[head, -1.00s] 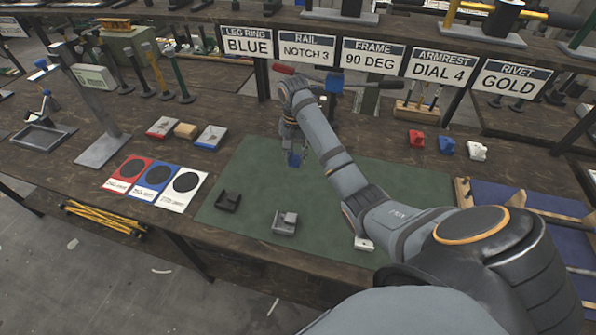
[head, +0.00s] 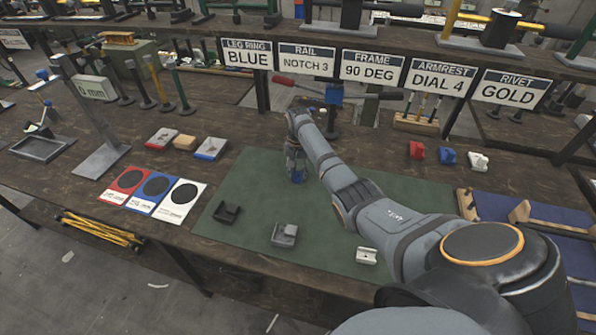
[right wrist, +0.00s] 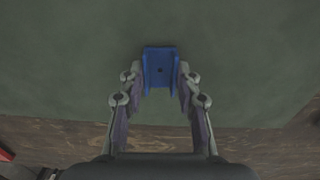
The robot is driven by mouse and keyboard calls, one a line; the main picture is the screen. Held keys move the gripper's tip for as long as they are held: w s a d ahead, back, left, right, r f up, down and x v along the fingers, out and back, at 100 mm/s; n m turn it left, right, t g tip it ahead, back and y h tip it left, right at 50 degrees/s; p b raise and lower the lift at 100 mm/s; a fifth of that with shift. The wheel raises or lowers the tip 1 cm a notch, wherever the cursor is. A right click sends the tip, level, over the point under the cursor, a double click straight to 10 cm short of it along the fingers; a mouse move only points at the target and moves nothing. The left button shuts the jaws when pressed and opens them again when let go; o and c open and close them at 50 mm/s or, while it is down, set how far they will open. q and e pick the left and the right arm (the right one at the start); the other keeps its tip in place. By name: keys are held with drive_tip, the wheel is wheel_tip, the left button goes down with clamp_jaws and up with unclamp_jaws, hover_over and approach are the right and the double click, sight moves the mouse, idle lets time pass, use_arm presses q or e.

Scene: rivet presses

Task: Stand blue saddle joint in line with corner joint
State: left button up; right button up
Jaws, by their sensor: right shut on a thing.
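My right gripper (head: 295,172) is shut on the blue saddle joint (head: 297,177) over the back part of the green mat (head: 330,215). In the right wrist view the blue saddle joint (right wrist: 160,68) sits between the two fingertips (right wrist: 160,84), its channel facing the camera. I cannot tell whether it touches the mat. Nearer the front edge, a dark joint (head: 227,213), a grey joint (head: 285,235) and a pale joint (head: 367,256) stand apart in a slanting row. Which one is the corner joint is not clear. My left gripper is out of view.
Red (head: 416,151), blue (head: 447,157) and white (head: 478,161) blocks stand right of the mat. Round-marked cards (head: 154,187) lie at left. A tool stand with a red handle (head: 297,84) is behind the gripper. Mat space between gripper and front joints is clear.

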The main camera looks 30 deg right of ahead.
sight(298, 176)
drive_tip(key=shift+f, duration=0.15)
drive_tip(key=o, duration=0.9)
drive_tip(key=shift+o, duration=0.2)
wheel_tip(298, 176, up, 12)
drive_tip(key=b, duration=0.1)
drive_tip(key=shift+r, duration=0.2)
